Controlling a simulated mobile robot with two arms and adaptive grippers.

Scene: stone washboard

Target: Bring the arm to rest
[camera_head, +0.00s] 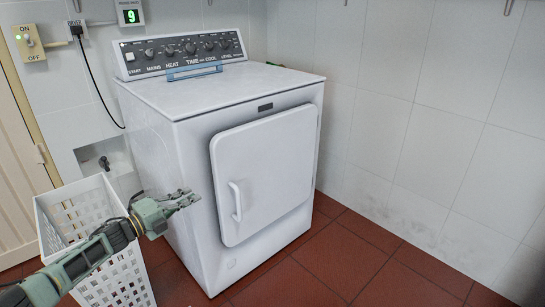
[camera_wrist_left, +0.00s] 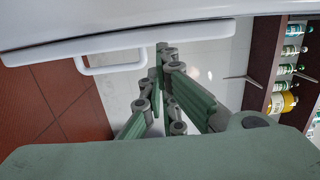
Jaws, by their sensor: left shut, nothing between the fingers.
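My left gripper (camera_head: 182,198) reaches in from the lower left in the head view, in front of the white dryer's left side. It is shut and empty, and its fingers also show in the left wrist view (camera_wrist_left: 164,62). The dryer (camera_head: 185,150) stands against the tiled wall with its door (camera_head: 268,165) closed. The door handle (camera_head: 236,201) is to the right of my fingertips, with a gap between them in the picture. The handle also shows in the left wrist view (camera_wrist_left: 110,68). My right gripper is in neither view.
A white perforated basket (camera_head: 115,275) stands on the red tiled floor (camera_head: 345,255), left of the dryer and behind my left arm. A shelf with bottles (camera_wrist_left: 290,70) shows at the right of the wrist view. The floor right of the dryer is clear.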

